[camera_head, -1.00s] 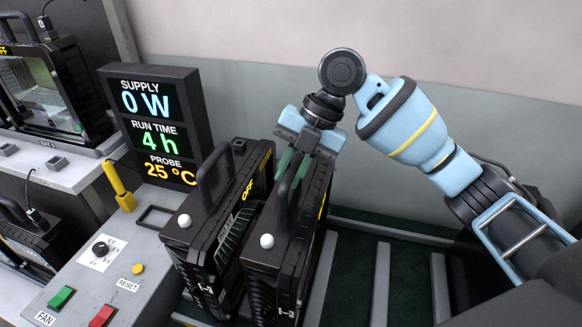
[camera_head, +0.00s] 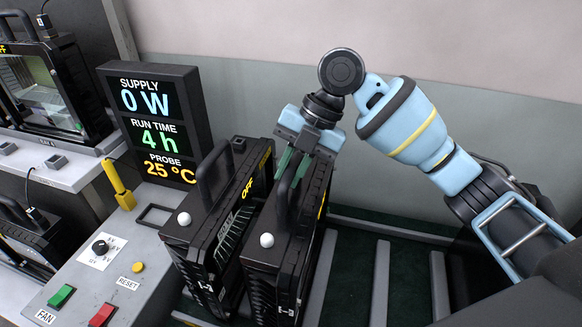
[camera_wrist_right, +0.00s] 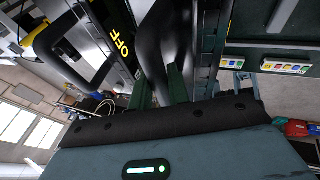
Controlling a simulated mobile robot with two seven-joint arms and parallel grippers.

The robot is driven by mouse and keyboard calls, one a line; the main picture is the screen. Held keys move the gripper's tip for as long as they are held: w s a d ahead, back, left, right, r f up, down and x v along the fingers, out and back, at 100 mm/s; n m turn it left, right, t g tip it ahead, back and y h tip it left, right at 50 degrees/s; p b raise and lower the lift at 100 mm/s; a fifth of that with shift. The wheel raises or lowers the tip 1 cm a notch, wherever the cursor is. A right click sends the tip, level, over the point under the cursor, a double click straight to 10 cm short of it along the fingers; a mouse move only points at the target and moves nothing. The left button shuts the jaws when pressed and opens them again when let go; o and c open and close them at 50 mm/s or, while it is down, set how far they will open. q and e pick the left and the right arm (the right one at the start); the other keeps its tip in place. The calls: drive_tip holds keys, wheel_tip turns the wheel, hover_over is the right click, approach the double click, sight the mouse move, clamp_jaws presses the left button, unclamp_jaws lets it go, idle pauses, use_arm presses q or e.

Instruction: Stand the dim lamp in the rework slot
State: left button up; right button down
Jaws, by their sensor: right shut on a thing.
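Two black floodlight housings stand upright side by side, the left lamp (camera_head: 206,238) and the right lamp (camera_head: 272,252). Each has a top handle, a white knob, a yellow OFF mark and an H mark. No label in view tells which is the dim lamp. My right gripper (camera_head: 292,165) is shut on the handle (camera_head: 282,205) of the right lamp. The wrist view shows the dark handle (camera_wrist_right: 166,40) between the two green fingers (camera_wrist_right: 160,88). The lamp's lower part is hidden. My left gripper is not in view. No slot is legibly marked rework.
To the right lie empty dark green lanes between grey divider bars (camera_head: 380,285). The control panel (camera_head: 100,275) with switches and the display (camera_head: 155,120), reading 0 W, 4 h, 25 °C, stand left. Another lamp (camera_head: 45,90) sits on a far-left bench.

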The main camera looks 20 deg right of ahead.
drive_tip(key=c, duration=1.3)
unclamp_jaws()
drive_tip(key=shift+s+r, duration=0.1)
drive_tip(key=shift+r, duration=0.2)
drive_tip(key=shift+o, duration=0.2)
drive_tip(key=shift+f, duration=0.45)
drive_tip(key=v, duration=0.8)
drive_tip(key=shift+r, duration=0.25)
drive_tip(key=shift+s+a+f, duration=0.1)
